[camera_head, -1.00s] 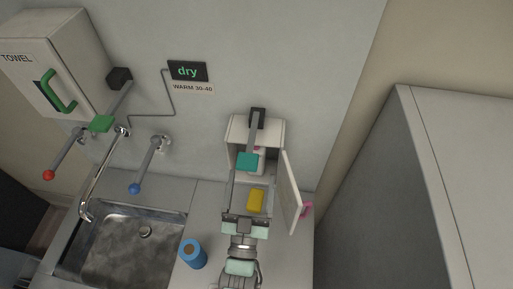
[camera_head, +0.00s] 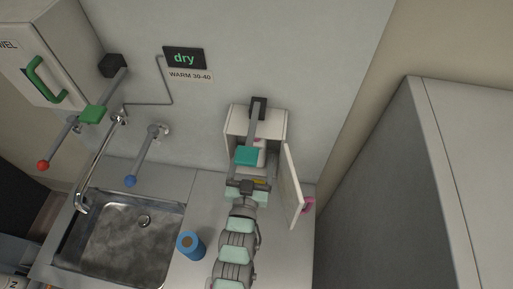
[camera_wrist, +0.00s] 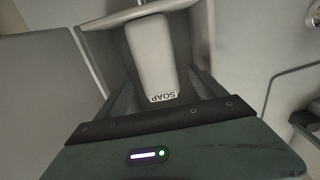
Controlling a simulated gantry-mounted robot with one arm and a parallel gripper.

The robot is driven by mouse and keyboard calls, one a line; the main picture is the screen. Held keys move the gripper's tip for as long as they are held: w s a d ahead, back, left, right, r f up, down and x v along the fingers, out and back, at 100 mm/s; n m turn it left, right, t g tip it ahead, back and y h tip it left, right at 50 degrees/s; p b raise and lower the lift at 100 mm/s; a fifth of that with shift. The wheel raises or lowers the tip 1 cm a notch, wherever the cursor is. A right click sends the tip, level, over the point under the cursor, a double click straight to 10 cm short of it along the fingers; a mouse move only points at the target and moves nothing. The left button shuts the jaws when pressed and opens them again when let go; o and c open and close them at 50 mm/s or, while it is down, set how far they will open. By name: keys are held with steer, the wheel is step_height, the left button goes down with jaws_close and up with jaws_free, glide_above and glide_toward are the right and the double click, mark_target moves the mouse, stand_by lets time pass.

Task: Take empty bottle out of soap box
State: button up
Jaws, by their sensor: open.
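The soap box (camera_head: 270,123) is a pale box on the wall, with its door (camera_head: 292,187) swung open to the right. The bottle (camera_wrist: 152,50) is whitish with a SOAP label and stands inside the box in the wrist view. Only a small part of the bottle (camera_head: 261,158) shows in the head view, behind the teal lever pad. My gripper (camera_head: 247,183) is at the box's open front. In the wrist view my open gripper (camera_wrist: 163,88) has a finger on each side of the bottle's labelled end. I cannot tell whether either finger touches it.
A lever with a teal pad (camera_head: 246,156) hangs over the box front. A blue cylinder (camera_head: 191,245) stands on the counter (camera_head: 208,207), right of the sink (camera_head: 125,232). A tall grey cabinet (camera_head: 400,200) is at right.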

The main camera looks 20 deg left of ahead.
steer(key=p+x, duration=0.2)
steer(key=x, duration=0.3)
steer(key=shift+d+f, duration=0.1)
steer(key=shift+f, duration=0.1)
jaws_close()
stand_by(0.7)
